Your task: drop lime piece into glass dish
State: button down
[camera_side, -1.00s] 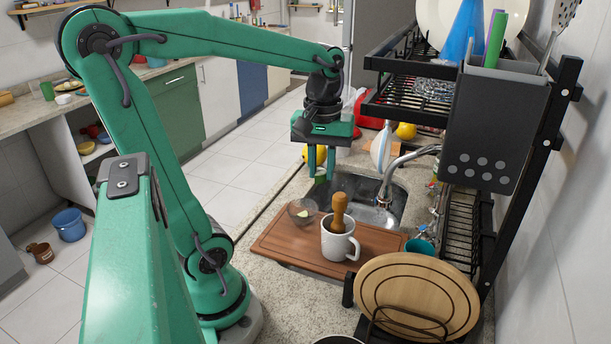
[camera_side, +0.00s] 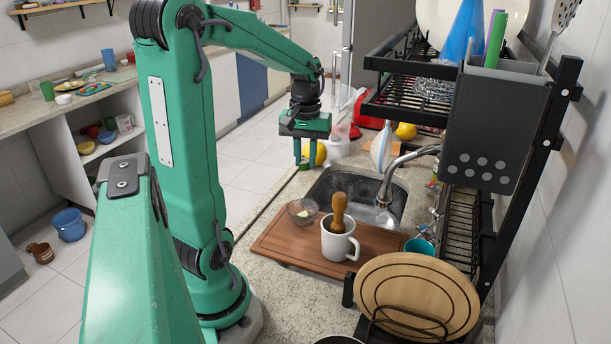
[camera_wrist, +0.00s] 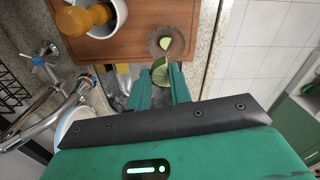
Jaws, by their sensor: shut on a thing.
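My gripper (camera_side: 305,152) hangs above the counter by the sink's far left corner, beyond and above the glass dish. In the wrist view, my gripper (camera_wrist: 161,88) is shut on a green lime piece (camera_wrist: 160,72) between its fingertips. I cannot make out that piece in the side view. The small clear glass dish (camera_side: 294,213) stands on the far left part of the wooden board. It also shows in the wrist view (camera_wrist: 153,43), apart from my fingertips, with another pale green lime piece (camera_wrist: 165,42) in it.
A white mug (camera_side: 337,243) with a wooden pestle (camera_side: 339,206) stands on the board (camera_side: 285,245), close to the dish. The tap (camera_side: 395,170) and sink are behind it. A black rack (camera_side: 415,105) rises at the right. A round wooden board (camera_side: 415,300) stands in front.

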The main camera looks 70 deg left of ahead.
aim_at(306, 169)
notch_tip(306, 169, down, 7)
dwell(0.3)
jog(key=shift+f, duration=0.15)
jog(key=shift+f, duration=2.95)
jog(key=c, duration=1.2)
grip_release()
jog(key=shift+r, duration=0.2)
jog(key=shift+r, duration=3.75)
